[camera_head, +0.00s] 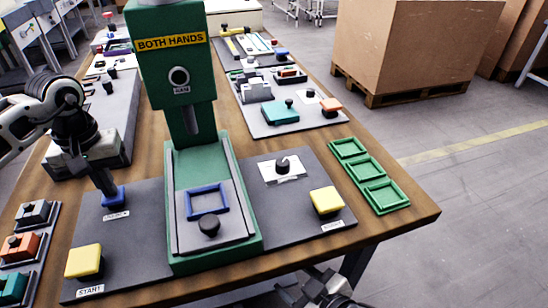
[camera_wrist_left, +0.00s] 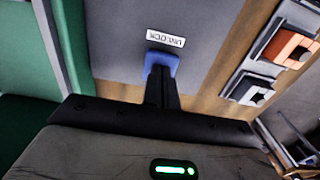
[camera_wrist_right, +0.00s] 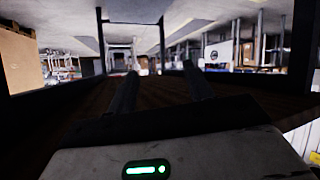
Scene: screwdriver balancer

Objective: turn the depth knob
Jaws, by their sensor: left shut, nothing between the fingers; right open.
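A black knob (camera_head: 282,164) with a pointer stands on a white dial plate (camera_head: 292,175) on the grey panel, right of the green press; I take it for the depth knob, as its label is too small to read. My left gripper (camera_head: 109,190) is shut and points down at the blue UNLOCK button (camera_head: 115,201). In the left wrist view the shut fingers (camera_wrist_left: 161,72) overlap the blue button (camera_wrist_left: 160,60); I cannot tell whether they press it. My right gripper (camera_head: 335,290) is low, beyond the table's front edge. Its fingers are apart and empty in the right wrist view (camera_wrist_right: 160,88).
The green press (camera_head: 175,65) marked BOTH HANDS rises mid-table, with a blue frame (camera_head: 190,205) on its bed. Yellow buttons (camera_head: 326,201) and (camera_head: 84,262) sit at the panel's sides. Green trays (camera_head: 385,196) lie to the right. A pallet box (camera_head: 410,45) stands behind.

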